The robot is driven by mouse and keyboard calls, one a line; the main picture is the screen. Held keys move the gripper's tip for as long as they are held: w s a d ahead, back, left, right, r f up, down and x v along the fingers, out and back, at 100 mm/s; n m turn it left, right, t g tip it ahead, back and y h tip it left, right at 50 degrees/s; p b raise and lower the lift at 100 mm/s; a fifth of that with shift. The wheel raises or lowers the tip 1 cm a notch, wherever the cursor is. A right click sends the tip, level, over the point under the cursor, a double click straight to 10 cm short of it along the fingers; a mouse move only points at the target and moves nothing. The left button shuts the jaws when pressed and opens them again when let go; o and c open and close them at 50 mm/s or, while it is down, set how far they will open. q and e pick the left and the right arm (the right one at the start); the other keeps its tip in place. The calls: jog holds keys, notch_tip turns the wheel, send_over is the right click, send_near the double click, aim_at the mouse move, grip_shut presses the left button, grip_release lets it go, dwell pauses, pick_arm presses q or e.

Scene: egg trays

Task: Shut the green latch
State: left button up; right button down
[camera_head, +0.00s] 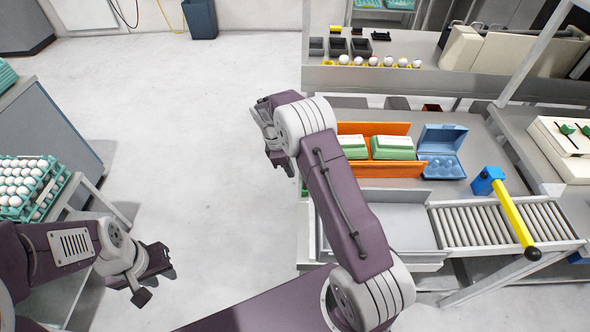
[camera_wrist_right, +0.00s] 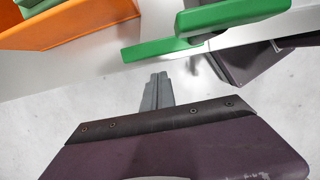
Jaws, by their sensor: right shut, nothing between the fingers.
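A green part, seemingly the latch, shows at the top of the right wrist view: a thick bar (camera_wrist_right: 235,13) and a thinner green piece (camera_wrist_right: 155,49) beside it on a pale metal edge. In the head view my right arm hides most of that spot. My right gripper (camera_wrist_right: 158,78) is shut and empty. Its fingertips appear just below the thinner green piece in the wrist view, with a gap in the picture; the depth is unclear. In the head view my right gripper (camera_head: 270,135) is left of the bench. My left gripper (camera_head: 154,284) is open and empty over the floor at lower left.
An orange-sided holder (camera_head: 395,196) with green-and-white cartons and an open blue egg box (camera_head: 441,137) stand on the bench. A roller conveyor (camera_head: 480,222) with a yellow bar (camera_head: 513,212) is at right. Egg trays (camera_head: 60,186) stand at left. The middle floor is clear.

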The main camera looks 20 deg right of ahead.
jog(key=shift+s+d, duration=0.45)
jog(key=shift+d, duration=0.35)
